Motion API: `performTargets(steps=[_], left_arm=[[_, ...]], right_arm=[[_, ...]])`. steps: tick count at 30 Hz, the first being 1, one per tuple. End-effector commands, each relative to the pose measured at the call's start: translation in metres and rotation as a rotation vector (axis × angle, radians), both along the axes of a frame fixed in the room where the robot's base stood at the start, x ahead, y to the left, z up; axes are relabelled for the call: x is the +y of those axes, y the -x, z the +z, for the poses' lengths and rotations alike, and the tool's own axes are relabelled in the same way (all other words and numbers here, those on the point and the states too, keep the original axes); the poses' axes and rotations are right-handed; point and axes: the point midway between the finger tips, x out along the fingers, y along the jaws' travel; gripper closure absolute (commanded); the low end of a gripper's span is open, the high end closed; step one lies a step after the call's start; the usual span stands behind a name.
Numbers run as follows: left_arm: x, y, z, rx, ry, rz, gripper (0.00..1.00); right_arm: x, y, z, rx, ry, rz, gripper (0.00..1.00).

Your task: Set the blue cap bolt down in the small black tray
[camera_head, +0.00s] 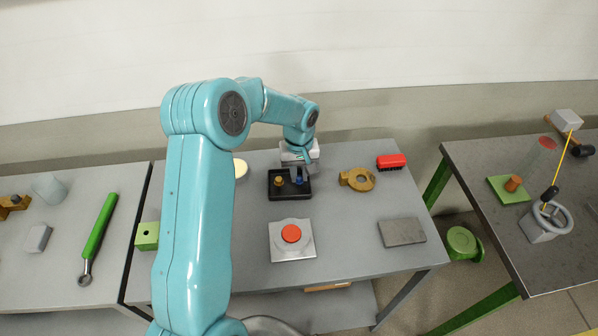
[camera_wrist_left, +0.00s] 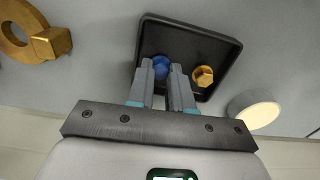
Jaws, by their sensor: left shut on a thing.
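The small black tray (camera_head: 290,195) lies on the middle grey table. It fills the upper middle of the left wrist view (camera_wrist_left: 190,27). My left gripper (camera_head: 297,176) reaches down over the tray and is shut on the blue cap bolt (camera_head: 299,181). In the left wrist view the bolt's round blue head (camera_wrist_left: 161,67) shows between and beyond the fingertips (camera_wrist_left: 168,72). A gold bolt with a hexagonal head (camera_wrist_left: 203,76) stands in the tray beside it. Whether the blue bolt touches the tray floor cannot be told. My right gripper is not in view.
A brass ring part (camera_head: 358,179) and a red brush-like block (camera_head: 391,161) lie right of the tray. A red button on a pale base (camera_head: 291,246) is in front, and a grey slab (camera_head: 402,232) at front right. A cream round thing (camera_head: 240,168) is left of the tray.

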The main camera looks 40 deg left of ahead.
Motion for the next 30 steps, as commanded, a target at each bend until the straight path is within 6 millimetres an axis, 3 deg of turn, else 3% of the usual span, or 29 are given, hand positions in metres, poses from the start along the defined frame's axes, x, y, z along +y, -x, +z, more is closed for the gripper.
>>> performTargets(steps=[5,6,8,20,23,30], left_arm=[[0.0,0.0,-0.005,0.0,0.0,0.0,1.0],[0.0,0.0,-0.003,0.0,0.0,0.0,0.67],[0.0,0.0,-0.003,0.0,0.0,0.0,0.5],[0.0,-0.001,0.006,-0.003,-0.001,0.0,0.5],[0.0,-0.001,0.024,-0.005,-0.002,0.0,0.5],[0.0,-0.001,0.089,-0.007,-0.003,0.001,0.5]], right_arm=[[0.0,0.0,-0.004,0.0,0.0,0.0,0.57],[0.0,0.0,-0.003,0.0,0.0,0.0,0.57],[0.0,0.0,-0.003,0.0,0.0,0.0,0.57],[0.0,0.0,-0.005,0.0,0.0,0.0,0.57],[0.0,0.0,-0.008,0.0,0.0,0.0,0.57],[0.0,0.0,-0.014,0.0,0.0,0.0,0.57]])
